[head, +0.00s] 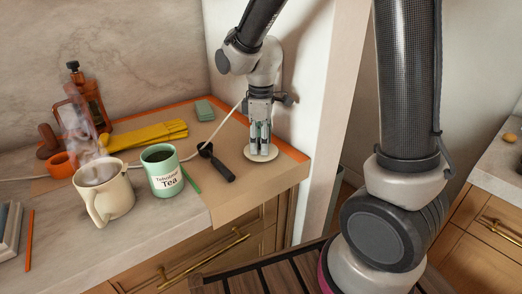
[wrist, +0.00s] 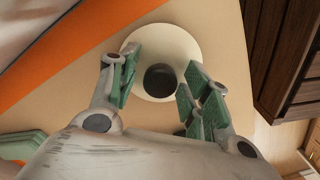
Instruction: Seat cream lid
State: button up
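The cream lid (head: 262,156) lies flat on the tan mat near the counter's right end. It is a round disc with a dark knob, and in the wrist view the lid (wrist: 160,40) sits below my gripper. My gripper (head: 260,143) points down over it. In the wrist view my open gripper (wrist: 160,85) has green finger pads on both sides of the dark knob (wrist: 160,80), with gaps between pads and knob. The steaming cream jug (head: 112,198) stands open at the front left. The open green tea canister (head: 163,174) stands to its right.
A black scoop (head: 217,164) lies between canister and lid. Yellow gloves (head: 147,136), an orange cup (head: 61,165), an amber bottle (head: 88,100) and a small green block (head: 204,110) are further back. A wall stands close behind my gripper; the counter edge is in front.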

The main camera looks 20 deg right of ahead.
jog(key=c, duration=0.8)
jog(key=shift+r, duration=0.1)
jog(key=shift+c, duration=0.2)
